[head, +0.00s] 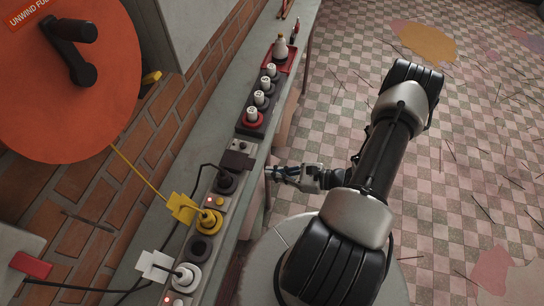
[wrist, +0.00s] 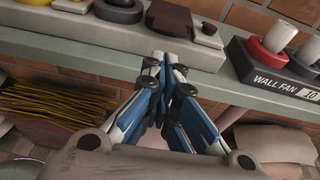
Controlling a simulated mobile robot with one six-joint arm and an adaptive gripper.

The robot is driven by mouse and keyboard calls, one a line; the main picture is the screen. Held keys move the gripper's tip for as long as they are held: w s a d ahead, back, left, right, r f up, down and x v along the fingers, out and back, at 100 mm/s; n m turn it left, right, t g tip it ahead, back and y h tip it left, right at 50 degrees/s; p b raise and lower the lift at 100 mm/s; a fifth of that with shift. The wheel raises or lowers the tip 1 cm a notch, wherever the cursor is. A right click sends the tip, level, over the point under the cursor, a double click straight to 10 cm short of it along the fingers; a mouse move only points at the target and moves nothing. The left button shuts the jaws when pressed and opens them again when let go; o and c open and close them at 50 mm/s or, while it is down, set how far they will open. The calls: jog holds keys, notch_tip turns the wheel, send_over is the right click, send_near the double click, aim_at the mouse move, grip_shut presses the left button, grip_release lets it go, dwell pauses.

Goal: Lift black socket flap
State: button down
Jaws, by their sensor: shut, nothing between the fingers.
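A dark square flap (head: 237,160) is on the grey socket strip (head: 240,146), beside a round black socket (head: 228,183) with a black cable near it. In the wrist view the flap (wrist: 168,17) looks brownish and sits at the strip's top, right of a dark round socket (wrist: 118,10). I cannot tell its exact tilt. My gripper (head: 272,173) is shut and empty, just off the ledge's right edge, near the flap's height in the picture. In the wrist view its fingertips (wrist: 162,56) meet below the flap, apart from it.
A yellow plug (head: 210,222) and a white plug (head: 187,276) sit lower on the strip. A holder with white pegs (head: 262,98) stands farther up the grey ledge (wrist: 240,92). An orange reel (head: 60,110) is at left. Tiled floor (head: 470,150) is open at right.

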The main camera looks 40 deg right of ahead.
aim_at(238, 161)
jog(key=shift+w+a+r+p, duration=0.1)
jog(key=shift+w+a+p, duration=0.15)
jog(key=shift+w+a, duration=0.5)
jog(key=shift+w+a+r+p, duration=0.1)
jog(key=shift+w+a+p, duration=0.15)
jog(key=shift+w+a, duration=0.5)
jog(key=shift+w+d, duration=0.2)
